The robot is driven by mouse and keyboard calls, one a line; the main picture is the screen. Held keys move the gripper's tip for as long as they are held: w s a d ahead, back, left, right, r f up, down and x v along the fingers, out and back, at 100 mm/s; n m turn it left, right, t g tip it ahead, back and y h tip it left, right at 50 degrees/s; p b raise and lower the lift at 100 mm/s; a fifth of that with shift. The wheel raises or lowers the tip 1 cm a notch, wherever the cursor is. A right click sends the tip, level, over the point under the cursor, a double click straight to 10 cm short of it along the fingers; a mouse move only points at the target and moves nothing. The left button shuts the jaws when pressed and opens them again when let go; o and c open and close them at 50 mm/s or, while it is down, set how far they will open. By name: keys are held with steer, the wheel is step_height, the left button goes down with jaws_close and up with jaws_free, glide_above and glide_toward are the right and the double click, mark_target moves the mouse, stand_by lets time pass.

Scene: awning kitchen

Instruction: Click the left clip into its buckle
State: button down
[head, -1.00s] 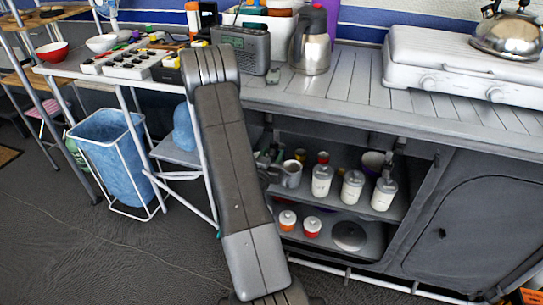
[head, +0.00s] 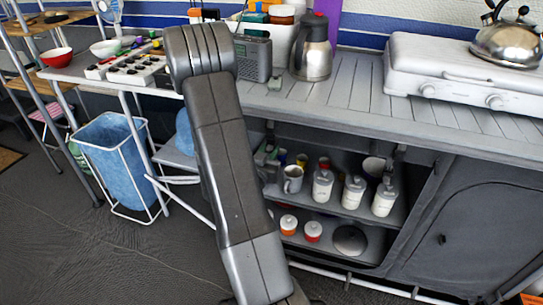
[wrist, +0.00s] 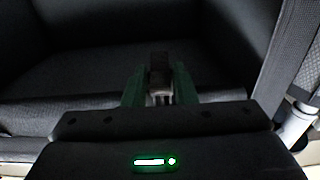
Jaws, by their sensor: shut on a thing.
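In the wrist view my gripper (wrist: 160,90) has green fingers, shut on the left clip (wrist: 160,63), a small dark piece with a paler lower part between the fingertips. The view is dark, and I cannot tell whether the clip touches its buckle. In the head view a dark strap (head: 269,131) hangs from the counter's front edge at the left of the open shelves. My arm covers much of the area beside it, so the clip and buckle there are not clear.
The open shelves (head: 345,212) hold mugs and white canisters (head: 354,190). Another strap with a buckle (head: 391,162) hangs at their right. A radio (head: 252,58) and a steel jug (head: 313,50) stand on the counter (head: 350,90). A blue bin (head: 112,160) stands at left.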

steer(key=shift+s+a+r, duration=0.1)
steer(key=shift+s+r, duration=0.15)
steer(key=shift+r, duration=0.25)
steer(key=shift+s+a+r, duration=0.1)
steer(key=shift+s+r, duration=0.1)
steer(key=shift+r, duration=0.3)
steer(key=c, duration=1.3)
jaws_free()
steer(key=shift+s+r, duration=0.1)
steer(key=shift+s+a, duration=0.15)
steer(key=shift+s, duration=0.15)
steer(key=v, duration=1.3)
